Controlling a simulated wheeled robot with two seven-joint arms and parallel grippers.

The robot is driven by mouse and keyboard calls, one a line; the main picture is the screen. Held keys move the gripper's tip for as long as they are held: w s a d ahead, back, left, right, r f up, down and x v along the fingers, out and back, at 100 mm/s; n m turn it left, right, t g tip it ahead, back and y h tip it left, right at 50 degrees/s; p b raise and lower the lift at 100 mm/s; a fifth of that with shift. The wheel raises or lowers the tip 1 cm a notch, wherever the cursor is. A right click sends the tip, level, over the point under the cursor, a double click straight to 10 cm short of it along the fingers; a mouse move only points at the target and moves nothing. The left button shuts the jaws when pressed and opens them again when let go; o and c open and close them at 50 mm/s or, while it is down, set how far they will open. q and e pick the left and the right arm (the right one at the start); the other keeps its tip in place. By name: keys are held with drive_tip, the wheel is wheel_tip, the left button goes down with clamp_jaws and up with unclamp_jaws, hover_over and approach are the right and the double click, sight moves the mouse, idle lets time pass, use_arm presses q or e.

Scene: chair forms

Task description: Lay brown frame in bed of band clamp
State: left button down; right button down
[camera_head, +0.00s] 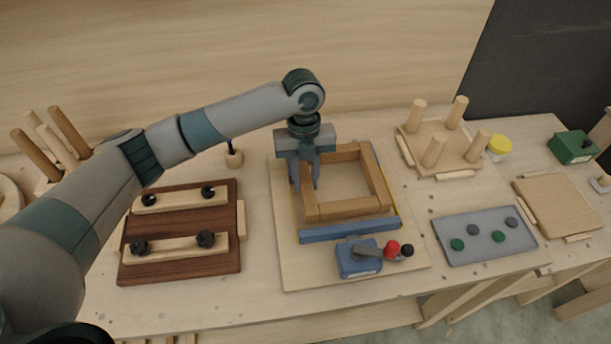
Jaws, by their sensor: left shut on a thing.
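The brown frame (349,209) is a square of wooden bars with an open middle. It lies roughly flat within the outline of the band clamp (350,231), which has blue bars and a yellow edge on a pale board. I cannot tell whether the frame rests on the bed or hangs just above it. My left gripper (306,187) points down at the frame's left bar and is shut on it, hiding part of that bar. The clamp's blue lever block (358,260), with red and black knobs, stands at the front. My right gripper is out of view.
A dark wooden board (180,228) with two pale bars and black knobs lies to the left. A pegged stand (440,150), a yellow-lidded jar (498,146), a grey tray (484,237) with several discs and a wooden panel (556,204) lie to the right.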

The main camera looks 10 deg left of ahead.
use_arm(q)
drive_tip(key=shift+f+b, duration=0.5)
drive_tip(key=shift+f, duration=1)
drive_tip(key=c, duration=1.4)
unclamp_jaws()
drive_tip(key=shift+r+p, duration=4.55)
drive_tip(key=shift+r, duration=0.45)
drive_tip(key=shift+s+f, duration=0.1)
